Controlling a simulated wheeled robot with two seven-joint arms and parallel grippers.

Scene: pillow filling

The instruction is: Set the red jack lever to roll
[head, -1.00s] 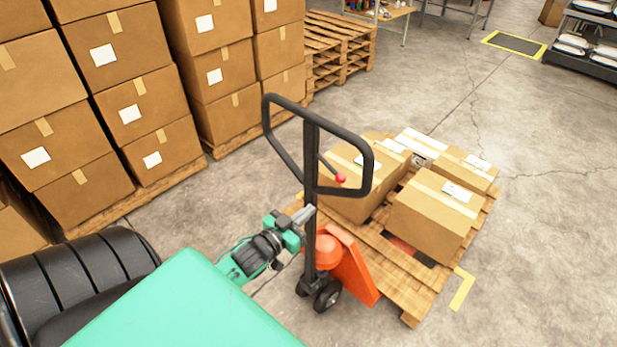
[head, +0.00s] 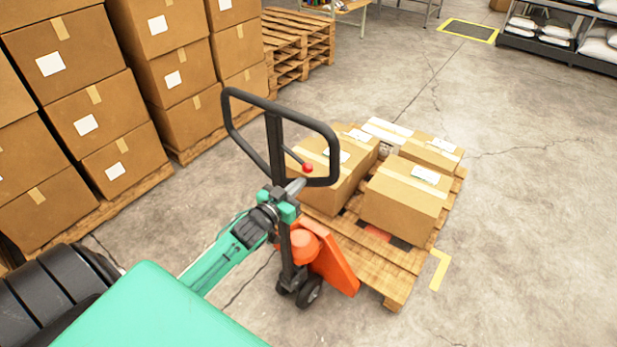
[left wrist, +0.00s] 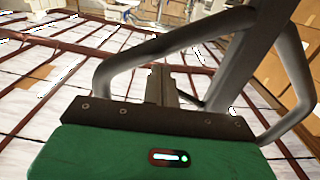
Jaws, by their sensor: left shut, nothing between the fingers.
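The red jack lever (head: 307,167) is a thin dark rod with a red ball on its end, inside the black loop handle (head: 330,140) of the orange pallet jack (head: 333,262). My left gripper (head: 297,186) is shut and empty. Its fingertips are just below the red ball, in front of the handle's shaft; I cannot tell whether they touch the lever. In the left wrist view the shut fingers (left wrist: 160,85) point toward the grey-looking handle loop (left wrist: 185,45). The red ball cannot be made out there. My right gripper is not in view.
The jack stands at a wooden pallet (head: 395,285) loaded with several cardboard boxes (head: 405,200). Tall box stacks (head: 90,120) stand on the left, with empty pallets (head: 300,40) behind. The concrete floor (head: 530,230) on the right is clear.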

